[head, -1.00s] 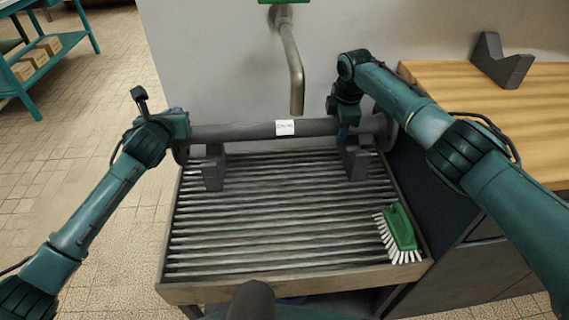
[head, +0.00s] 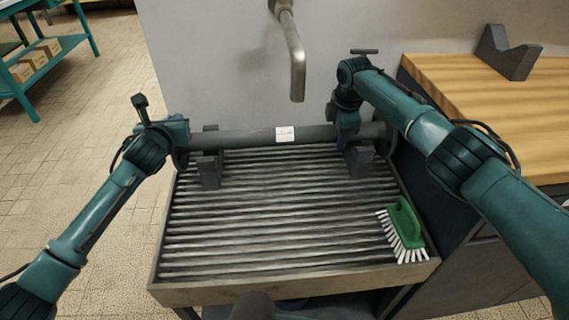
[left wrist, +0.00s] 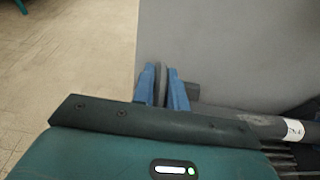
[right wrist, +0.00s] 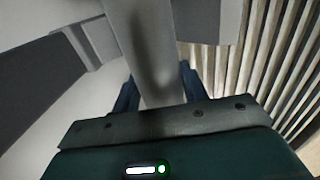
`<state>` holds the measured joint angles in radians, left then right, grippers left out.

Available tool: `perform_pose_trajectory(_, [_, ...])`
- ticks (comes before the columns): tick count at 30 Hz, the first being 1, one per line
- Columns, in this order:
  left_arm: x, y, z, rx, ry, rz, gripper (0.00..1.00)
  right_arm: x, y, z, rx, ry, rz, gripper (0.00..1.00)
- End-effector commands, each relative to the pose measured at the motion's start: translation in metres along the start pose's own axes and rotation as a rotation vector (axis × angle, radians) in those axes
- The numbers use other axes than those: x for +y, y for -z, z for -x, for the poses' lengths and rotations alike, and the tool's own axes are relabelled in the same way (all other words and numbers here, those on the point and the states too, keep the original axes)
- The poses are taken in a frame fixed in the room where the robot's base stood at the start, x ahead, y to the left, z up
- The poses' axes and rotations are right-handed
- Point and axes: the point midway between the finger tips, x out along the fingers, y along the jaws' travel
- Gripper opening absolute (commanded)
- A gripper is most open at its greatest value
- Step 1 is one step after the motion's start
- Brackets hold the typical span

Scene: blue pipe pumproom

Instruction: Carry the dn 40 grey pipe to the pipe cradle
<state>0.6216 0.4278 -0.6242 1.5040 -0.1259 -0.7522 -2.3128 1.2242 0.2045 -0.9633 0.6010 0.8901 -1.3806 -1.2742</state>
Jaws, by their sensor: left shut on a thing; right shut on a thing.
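The dark grey pipe (head: 245,137), with a white label and a flange at each end, lies level across the back of a slatted tray. My left gripper (head: 183,135) is shut on its left end, by the flange; blue fingers show in the left wrist view (left wrist: 163,88). My right gripper (head: 348,128) is shut on it near the right end; the pipe also shows between the fingers in the right wrist view (right wrist: 147,60). Two grey notched blocks, left (head: 209,173) and right (head: 359,162), stand under the pipe. Whether it touches them I cannot tell. A grey V-shaped block (head: 510,62) stands on the wooden bench.
The slatted tray (head: 290,225) has a green brush (head: 404,225) at its front right. A metal spout (head: 296,70) hangs behind the pipe. The wooden bench (head: 450,85) is right, mostly clear. A teal shelf (head: 50,60) stands far left.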

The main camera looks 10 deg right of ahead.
Motion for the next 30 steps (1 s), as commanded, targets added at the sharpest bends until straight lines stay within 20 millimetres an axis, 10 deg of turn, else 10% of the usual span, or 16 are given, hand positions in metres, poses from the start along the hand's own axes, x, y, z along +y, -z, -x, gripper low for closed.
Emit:
perform_pose_trajectory(6, [0.001,0.014,-0.005,-0.003,-0.002,0.000,0.00,-0.002,-0.001,-0.015,-0.001,-0.003,-0.001,0.00])
perform_pose_trajectory(7, [0.001,0.012,-0.004,0.001,-0.003,0.000,0.17,-0.002,-0.001,-0.012,-0.002,-0.001,-0.002,0.46])
perform_pose_trajectory(14, [0.001,0.012,-0.004,0.001,-0.002,0.000,0.36,-0.002,-0.001,-0.012,-0.001,0.000,-0.001,0.64])
perform_pose_trajectory(30, [0.001,0.012,0.025,-0.001,0.000,-0.002,0.36,-0.002,0.000,-0.012,0.000,0.000,0.000,0.65])
